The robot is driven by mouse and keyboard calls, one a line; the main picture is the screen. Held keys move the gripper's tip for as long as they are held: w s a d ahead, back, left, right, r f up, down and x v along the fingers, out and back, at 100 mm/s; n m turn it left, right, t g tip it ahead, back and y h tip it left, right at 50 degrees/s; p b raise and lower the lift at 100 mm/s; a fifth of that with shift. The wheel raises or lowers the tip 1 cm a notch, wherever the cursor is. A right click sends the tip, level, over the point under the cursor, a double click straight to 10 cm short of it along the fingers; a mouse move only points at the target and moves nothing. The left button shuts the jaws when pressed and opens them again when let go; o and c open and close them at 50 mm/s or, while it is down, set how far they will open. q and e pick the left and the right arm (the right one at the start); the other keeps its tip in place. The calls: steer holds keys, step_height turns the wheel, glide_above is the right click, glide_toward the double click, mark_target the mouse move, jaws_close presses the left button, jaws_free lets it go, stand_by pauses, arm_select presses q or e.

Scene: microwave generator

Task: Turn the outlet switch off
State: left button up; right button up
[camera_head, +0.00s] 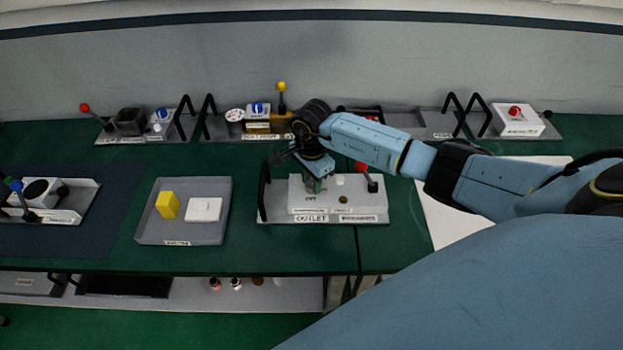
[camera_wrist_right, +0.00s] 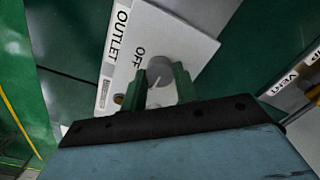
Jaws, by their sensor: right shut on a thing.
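The white outlet panel (camera_head: 300,188), labelled OUTLET on its front, stands on a grey base on the green table. In the right wrist view the panel (camera_wrist_right: 183,28) shows the OUTLET and OFF labels. A round grey switch knob (camera_wrist_right: 160,72) sits next to the OFF label, with a thin light line on it. My right gripper (camera_head: 314,185) reaches down onto the panel. Its green fingers (camera_wrist_right: 160,84) are shut on the knob, one on each side. The gripper hides the knob in the head view. My left gripper is not in view.
A red-tipped lever (camera_head: 362,169) stands at the panel's right, and a black handle (camera_head: 264,190) at its left. A grey tray (camera_head: 145,225) with a yellow block and a white box lies to the left. Several control modules line the back. A white sheet (camera_head: 450,228) lies right.

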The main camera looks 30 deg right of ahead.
steer(key=shift+m, duration=0.3)
steer(key=m+b, duration=0.1)
steer(key=m, duration=0.2)
steer(key=shift+d+m, duration=0.1)
steer(key=shift+m, duration=0.2)
steer(key=m+b, duration=0.1)
steer(key=m, duration=0.3)
steer(key=shift+m, duration=0.3)
steer(key=m, duration=0.4)
steer(key=shift+m, duration=0.3)
steer(key=m, duration=0.4)
steer(key=shift+m, duration=0.3)
steer(key=o, duration=1)
